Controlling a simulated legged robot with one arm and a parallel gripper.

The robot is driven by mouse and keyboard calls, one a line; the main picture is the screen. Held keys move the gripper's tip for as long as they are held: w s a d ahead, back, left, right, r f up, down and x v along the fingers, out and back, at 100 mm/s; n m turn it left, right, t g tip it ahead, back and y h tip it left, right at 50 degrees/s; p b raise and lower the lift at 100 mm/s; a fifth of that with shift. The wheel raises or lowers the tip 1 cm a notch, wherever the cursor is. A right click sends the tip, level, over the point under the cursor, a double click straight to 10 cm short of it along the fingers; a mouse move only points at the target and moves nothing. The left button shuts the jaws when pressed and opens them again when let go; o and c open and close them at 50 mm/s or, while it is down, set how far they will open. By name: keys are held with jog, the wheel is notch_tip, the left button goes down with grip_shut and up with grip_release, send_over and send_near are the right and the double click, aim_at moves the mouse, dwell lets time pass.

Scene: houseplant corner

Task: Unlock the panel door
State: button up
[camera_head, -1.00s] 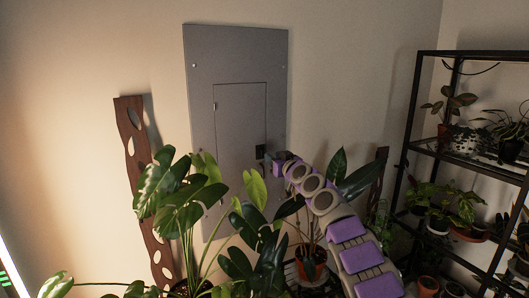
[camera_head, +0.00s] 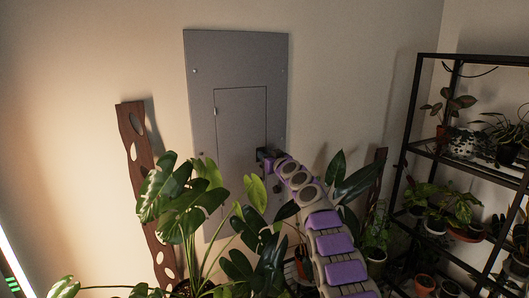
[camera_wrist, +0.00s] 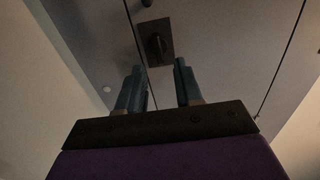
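The grey electrical panel (camera_head: 235,60) is on the wall, and its inner panel door (camera_head: 240,120) looks closed. In the wrist view the door's dark latch plate (camera_wrist: 166,28) has a small upright knob or handle (camera_wrist: 155,45) on it. My gripper (camera_head: 264,156) is at the door's right edge in the head view and hides most of the latch there. In the wrist view my gripper (camera_wrist: 158,76) is open, its two dark fingers apart. The latch shows just beyond the fingertips, roughly between them. Nothing is held, and I see no contact.
A broad-leaved plant (camera_head: 180,190) stands in front of the panel's lower left. Another dark-leaved plant (camera_head: 350,180) is right of my arm. A wavy wooden board (camera_head: 134,118) leans on the wall at left. A black shelf (camera_head: 412,120) with several potted plants is at right.

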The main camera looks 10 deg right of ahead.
jog(key=shift+w+a+r+p, duration=0.2)
jog(key=shift+w+p, duration=0.3)
jog(key=shift+p, duration=0.2)
jog(key=shift+w+a+f+p, duration=0.15)
jog(key=shift+w+f+p, duration=0.15)
jog(key=shift+w+p, duration=0.4)
jog(key=shift+s, duration=0.15)
grip_shut()
